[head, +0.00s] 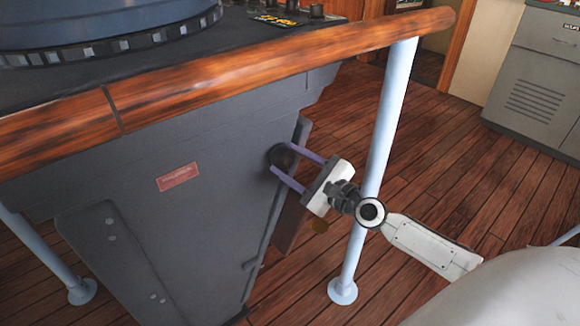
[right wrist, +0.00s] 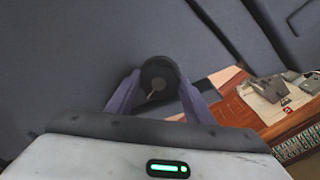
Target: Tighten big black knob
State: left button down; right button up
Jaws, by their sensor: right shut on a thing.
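The big black knob (head: 284,156) sits on the side face of the grey console, near its right edge. My right gripper (head: 296,168) reaches it past the pale blue post, with its two purple fingers on either side of the knob, and is shut on it. In the right wrist view the knob (right wrist: 159,79) shows as a dark round disc between the fingertips (right wrist: 156,92), with a small light mark on its face. My left gripper is in neither view.
A wooden handrail (head: 230,80) runs above the console (head: 130,190). A pale blue post (head: 388,120) stands close beside my right wrist. A red label (head: 178,177) is on the console side. Wooden floor (head: 440,130) is clear to the right, before a grey cabinet (head: 535,85).

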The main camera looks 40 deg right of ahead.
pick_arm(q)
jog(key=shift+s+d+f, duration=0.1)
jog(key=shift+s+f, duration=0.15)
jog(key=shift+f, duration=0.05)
pick_arm(e)
jog(key=shift+m, duration=0.7)
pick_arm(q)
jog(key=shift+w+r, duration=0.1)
pick_arm(e)
jog(key=o, duration=1)
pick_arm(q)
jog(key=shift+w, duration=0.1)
pick_arm(e)
jog(key=shift+o, duration=0.2)
pick_arm(q)
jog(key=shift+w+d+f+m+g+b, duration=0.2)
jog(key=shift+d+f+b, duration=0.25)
jog(key=shift+b, duration=0.45)
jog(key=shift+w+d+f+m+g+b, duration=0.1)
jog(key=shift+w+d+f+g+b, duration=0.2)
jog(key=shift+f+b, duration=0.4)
pick_arm(e)
jog(key=s+d, duration=0.1)
jog(key=s, duration=0.9)
jog(key=shift+s+d, duration=0.15)
jog(key=shift+d, duration=0.1)
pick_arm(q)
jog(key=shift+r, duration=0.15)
pick_arm(e)
jog(key=shift+r, duration=0.1)
